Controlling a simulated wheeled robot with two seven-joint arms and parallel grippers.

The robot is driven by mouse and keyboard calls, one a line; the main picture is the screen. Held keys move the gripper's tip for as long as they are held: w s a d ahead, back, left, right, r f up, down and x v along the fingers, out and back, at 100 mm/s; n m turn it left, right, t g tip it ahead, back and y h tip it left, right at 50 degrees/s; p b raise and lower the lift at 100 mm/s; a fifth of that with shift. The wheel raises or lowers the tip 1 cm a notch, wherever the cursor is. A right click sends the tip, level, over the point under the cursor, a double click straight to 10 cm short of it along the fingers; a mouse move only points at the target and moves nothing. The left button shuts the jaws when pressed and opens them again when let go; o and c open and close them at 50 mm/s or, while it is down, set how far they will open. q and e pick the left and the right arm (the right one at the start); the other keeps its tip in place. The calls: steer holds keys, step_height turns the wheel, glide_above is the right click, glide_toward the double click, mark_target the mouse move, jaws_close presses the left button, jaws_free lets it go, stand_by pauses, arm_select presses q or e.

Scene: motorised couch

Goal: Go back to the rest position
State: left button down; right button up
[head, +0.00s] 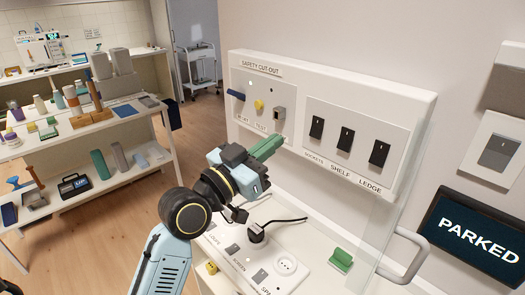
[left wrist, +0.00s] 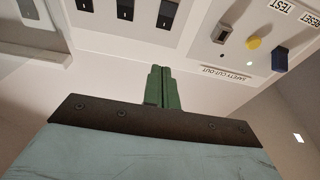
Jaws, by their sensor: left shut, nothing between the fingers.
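My left gripper (head: 268,147) reaches in from the bottom left of the head view, in front of the white safety cut-out panel (head: 330,82). Its green fingers are shut together with nothing between them. The fingertips show just below the panel's row of controls and look apart from it, though the exact gap is hard to judge. In the left wrist view the closed fingers (left wrist: 162,86) point towards the panel, which appears upside down. My right gripper is not in view.
Below the panel is a white ledge with a socket strip (head: 258,262), a black plug with its cable (head: 258,233) and a green block (head: 341,260). A handle (head: 410,250) and a "PARKED" display (head: 478,236) are at right. Crowded shelves (head: 110,120) stand left; wooden floor lies between.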

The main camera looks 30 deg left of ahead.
arm_select(q)
steer(key=shift+v, duration=0.85)
steer(key=shift+r, duration=0.15)
